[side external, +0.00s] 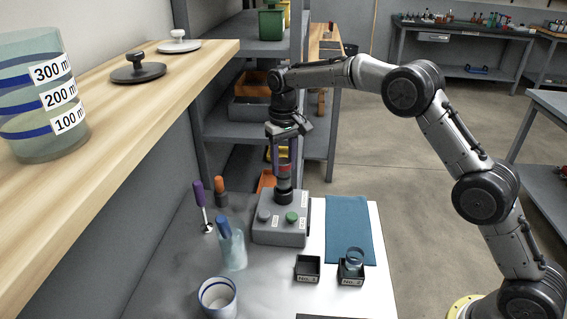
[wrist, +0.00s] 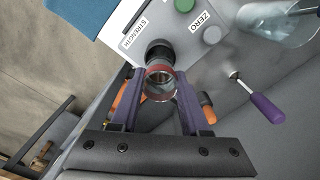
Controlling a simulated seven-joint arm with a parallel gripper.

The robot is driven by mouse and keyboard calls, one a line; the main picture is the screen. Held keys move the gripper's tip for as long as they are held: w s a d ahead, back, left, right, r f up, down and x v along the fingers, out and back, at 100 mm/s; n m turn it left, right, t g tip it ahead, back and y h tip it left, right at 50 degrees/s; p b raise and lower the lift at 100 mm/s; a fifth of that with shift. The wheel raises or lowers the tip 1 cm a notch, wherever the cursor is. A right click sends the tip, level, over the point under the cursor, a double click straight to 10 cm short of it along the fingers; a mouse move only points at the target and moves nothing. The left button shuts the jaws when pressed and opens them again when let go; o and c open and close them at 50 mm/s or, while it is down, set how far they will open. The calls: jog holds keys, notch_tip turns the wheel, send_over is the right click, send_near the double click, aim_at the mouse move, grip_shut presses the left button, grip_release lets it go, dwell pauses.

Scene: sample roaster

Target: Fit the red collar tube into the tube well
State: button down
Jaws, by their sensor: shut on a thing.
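The red collar tube (side external: 285,169) is clear with a red band and stands roughly upright between the fingers of my gripper (side external: 284,158). In the wrist view, the purple fingers of my gripper (wrist: 160,90) are shut on the tube (wrist: 161,72) from both sides. The tube well (side external: 284,194) is a black round socket on top of a grey box with buttons. It also shows in the wrist view (wrist: 158,49), just beyond the tube. The tube's lower end is over or at the well's mouth; I cannot tell whether it is inside.
The grey box (side external: 279,234) carries a green button and a grey button.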

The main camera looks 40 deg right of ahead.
aim_at(283, 176)
jog(key=shift+f, duration=2.15)
jog(key=shift+c, duration=1.5)
grip_release()
notch_tip(283, 176, up, 14)
